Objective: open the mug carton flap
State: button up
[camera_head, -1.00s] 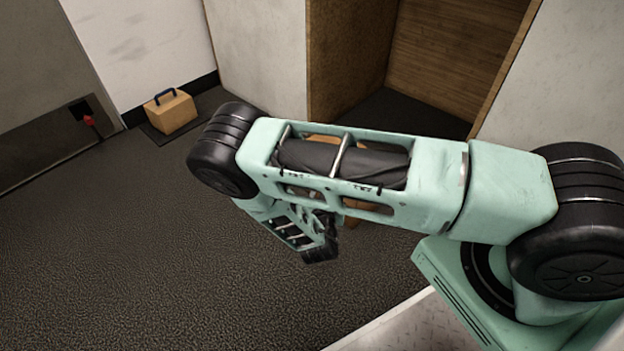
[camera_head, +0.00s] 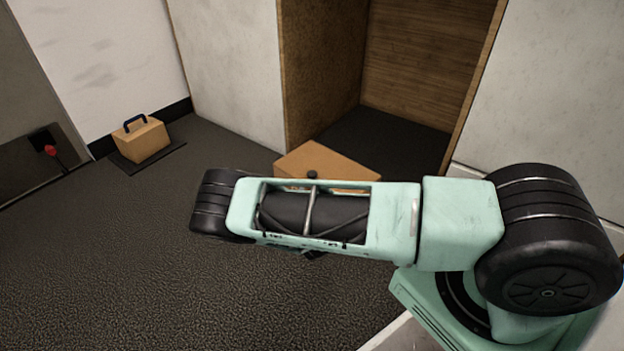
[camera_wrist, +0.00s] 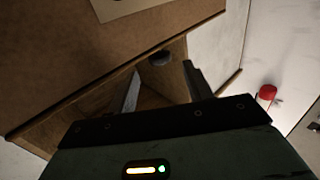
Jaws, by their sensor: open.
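The gripper is almost wholly hidden behind my arm in the head view.
A smaller tan box (camera_head: 144,139) with a blue handle sits on a dark mat (camera_head: 125,164) by the left wall. A red-tipped fitting (camera_head: 50,150) is on the far-left panel. A red cylinder (camera_wrist: 267,92) shows in the wrist view. The dark floor at left is clear.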

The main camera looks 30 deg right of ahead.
aim_at(313, 176)
jog(key=b+x, duration=0.2)
jog(key=x, duration=0.4)
